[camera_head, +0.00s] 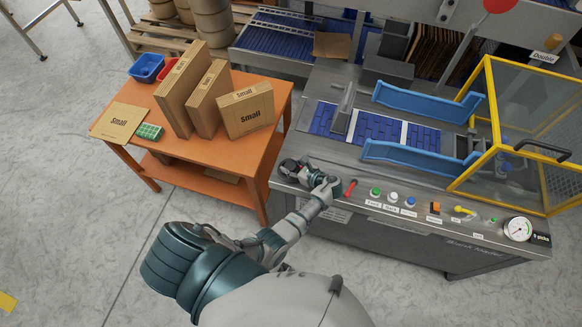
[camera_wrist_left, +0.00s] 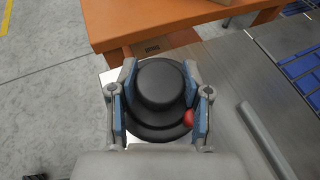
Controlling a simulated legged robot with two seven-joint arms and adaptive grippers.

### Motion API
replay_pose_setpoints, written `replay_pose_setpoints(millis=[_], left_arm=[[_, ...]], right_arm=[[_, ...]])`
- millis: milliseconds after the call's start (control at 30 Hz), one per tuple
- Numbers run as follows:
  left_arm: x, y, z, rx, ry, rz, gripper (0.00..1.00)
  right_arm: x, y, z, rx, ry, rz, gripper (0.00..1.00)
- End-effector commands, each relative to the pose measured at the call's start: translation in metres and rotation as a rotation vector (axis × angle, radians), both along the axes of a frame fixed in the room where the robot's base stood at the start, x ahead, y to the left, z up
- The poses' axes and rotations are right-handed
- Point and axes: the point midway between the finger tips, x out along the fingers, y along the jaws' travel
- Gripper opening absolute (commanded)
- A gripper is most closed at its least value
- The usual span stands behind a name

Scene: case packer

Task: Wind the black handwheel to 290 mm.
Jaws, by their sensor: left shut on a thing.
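The black handwheel (camera_wrist_left: 158,88) fills the middle of the left wrist view, a round dark hub on a wider disc, with a small red part (camera_wrist_left: 188,118) at its lower right. My left gripper (camera_wrist_left: 160,100) has a finger on each side of the handwheel and is shut on it. In the head view my left gripper (camera_head: 306,174) is at the left front corner of the machine top, and it mostly hides the wheel. I cannot read a millimetre scale in either view. My right gripper does not show.
Right of the gripper are a red lever (camera_head: 350,188), labelled buttons (camera_head: 392,197) and a gauge (camera_head: 518,229). Blue guide rails (camera_head: 415,155) and a yellow-framed guard (camera_head: 490,110) stand behind. An orange table (camera_head: 262,131) with cartons (camera_head: 245,110) is at the left.

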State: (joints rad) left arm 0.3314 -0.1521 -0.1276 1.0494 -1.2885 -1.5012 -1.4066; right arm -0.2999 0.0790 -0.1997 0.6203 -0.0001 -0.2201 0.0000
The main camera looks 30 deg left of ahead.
Motion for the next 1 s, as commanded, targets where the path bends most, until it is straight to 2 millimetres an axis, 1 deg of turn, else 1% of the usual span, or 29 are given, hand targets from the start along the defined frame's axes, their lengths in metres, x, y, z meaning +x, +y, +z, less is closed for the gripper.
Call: replay_pose_setpoints(millis=[33,333,867,900,1000], left_arm=[[0.0036,0.0004,0.0015,0.003,-0.008,0.025,0.13],[0.0033,0.0003,0.0024,0.002,-0.009,0.138,0.13],[0.0031,0.0003,0.0032,0.001,-0.009,0.163,0.13],[0.0031,0.0003,0.0032,0.001,-0.009,0.163,0.51],[0.0029,0.0002,0.0029,0.001,-0.009,0.163,0.74]], right_arm=[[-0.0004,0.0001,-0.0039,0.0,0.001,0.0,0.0],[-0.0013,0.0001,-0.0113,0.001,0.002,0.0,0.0],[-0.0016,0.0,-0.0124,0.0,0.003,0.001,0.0],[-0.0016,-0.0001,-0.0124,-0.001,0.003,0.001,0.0],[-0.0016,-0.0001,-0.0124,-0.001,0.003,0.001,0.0]])
